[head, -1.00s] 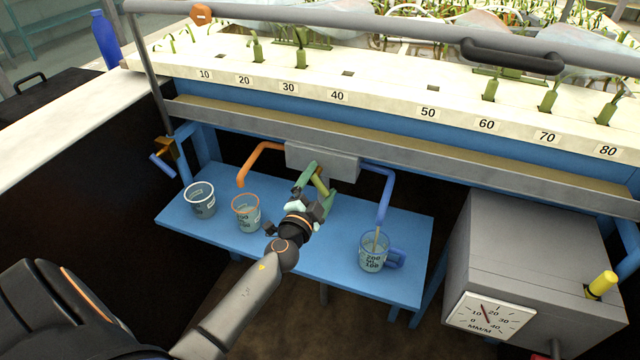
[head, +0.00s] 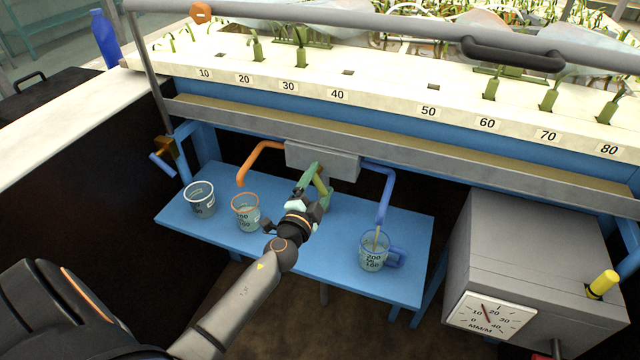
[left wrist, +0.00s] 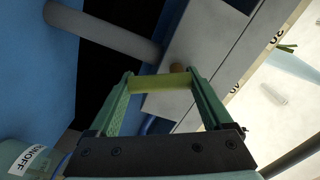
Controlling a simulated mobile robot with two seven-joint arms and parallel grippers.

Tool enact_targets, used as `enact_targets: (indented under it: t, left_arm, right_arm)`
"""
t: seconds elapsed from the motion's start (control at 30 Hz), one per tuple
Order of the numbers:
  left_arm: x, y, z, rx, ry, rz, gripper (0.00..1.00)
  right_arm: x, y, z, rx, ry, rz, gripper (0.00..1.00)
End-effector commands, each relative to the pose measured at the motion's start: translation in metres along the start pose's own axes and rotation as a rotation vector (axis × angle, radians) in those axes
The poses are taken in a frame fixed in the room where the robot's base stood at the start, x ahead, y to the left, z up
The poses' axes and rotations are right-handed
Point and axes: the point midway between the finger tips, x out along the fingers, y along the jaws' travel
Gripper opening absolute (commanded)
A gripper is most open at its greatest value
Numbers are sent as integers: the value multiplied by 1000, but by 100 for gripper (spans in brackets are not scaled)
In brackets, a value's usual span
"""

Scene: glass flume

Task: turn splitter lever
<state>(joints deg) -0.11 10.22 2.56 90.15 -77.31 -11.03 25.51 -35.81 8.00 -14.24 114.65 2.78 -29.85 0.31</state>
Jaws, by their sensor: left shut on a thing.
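The grey splitter box (head: 335,163) hangs under the flume edge, with an orange spout (head: 262,150) on its left and a blue spout (head: 386,190) on its right. Its olive-yellow lever (head: 321,184) hangs below it. My left gripper (head: 316,183) is shut on the lever; in the left wrist view the lever (left wrist: 160,83) lies crosswise between the green fingertips. A thin stream runs from the blue spout into the blue-handled measuring cup (head: 373,254). The orange-rimmed cup (head: 246,214) stands below the orange spout. My right gripper is not in view.
A white-rimmed cup (head: 200,200) stands at the left of the blue shelf (head: 315,255). The numbered flume edge (head: 380,98) runs above.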

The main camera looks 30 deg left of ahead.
Motion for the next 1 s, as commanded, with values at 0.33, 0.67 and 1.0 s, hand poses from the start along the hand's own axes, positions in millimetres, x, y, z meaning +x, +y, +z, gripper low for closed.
enact_targets:
  t: [0.33, 0.67, 1.0]
  left_arm:
    - [0, 1, 6, 254, 0, 1, 28]
    - [0, 0, 10, 433, 0, 2, 28]
    - [0, 0, 11, 490, 0, 2, 28]
  right_arm:
    - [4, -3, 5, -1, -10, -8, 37]
    - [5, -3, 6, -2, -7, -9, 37]
    - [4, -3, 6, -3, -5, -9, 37]
